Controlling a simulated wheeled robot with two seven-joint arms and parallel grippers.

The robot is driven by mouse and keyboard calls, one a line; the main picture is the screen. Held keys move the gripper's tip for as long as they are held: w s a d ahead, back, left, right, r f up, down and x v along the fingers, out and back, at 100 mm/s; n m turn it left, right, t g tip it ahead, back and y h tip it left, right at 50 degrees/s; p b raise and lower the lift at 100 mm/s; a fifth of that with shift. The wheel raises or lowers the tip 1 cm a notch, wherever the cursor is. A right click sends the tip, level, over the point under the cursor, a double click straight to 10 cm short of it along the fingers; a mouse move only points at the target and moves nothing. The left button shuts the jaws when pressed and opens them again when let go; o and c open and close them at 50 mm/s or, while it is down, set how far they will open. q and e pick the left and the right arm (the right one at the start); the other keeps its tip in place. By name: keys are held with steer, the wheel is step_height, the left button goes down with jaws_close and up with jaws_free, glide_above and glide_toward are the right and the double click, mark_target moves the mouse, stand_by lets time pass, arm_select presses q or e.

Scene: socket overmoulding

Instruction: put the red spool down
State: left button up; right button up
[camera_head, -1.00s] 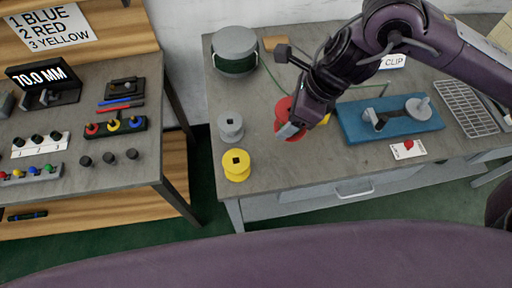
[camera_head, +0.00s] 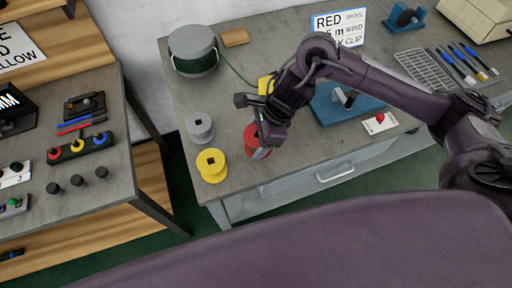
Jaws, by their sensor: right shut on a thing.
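The red spool (camera_head: 250,137) is at the front of the grey workbench, to the right of the grey spool (camera_head: 200,127) and the yellow spool (camera_head: 211,163). My right gripper (camera_head: 262,150) is shut on the red spool at its right side and hides part of it. The spool looks roughly upright and close to the bench top; I cannot tell whether its base touches. My left gripper is not in view.
A large grey reel (camera_head: 193,50) with green cord stands at the back left. A blue fixture (camera_head: 327,108) is partly behind my right arm. A white card (camera_head: 379,124) with a red piece lies near the front edge. A sign (camera_head: 338,27) stands at the back.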

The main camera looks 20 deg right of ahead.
steer(key=shift+f, duration=2.65)
steer(key=o, duration=1)
steer(key=shift+r, duration=0.1)
steer(key=v, duration=1)
steer(key=shift+d+r, duration=0.1)
steer(key=shift+r, duration=0.15)
steer(key=shift+d+r, duration=0.2)
steer(key=shift+r, duration=0.4)
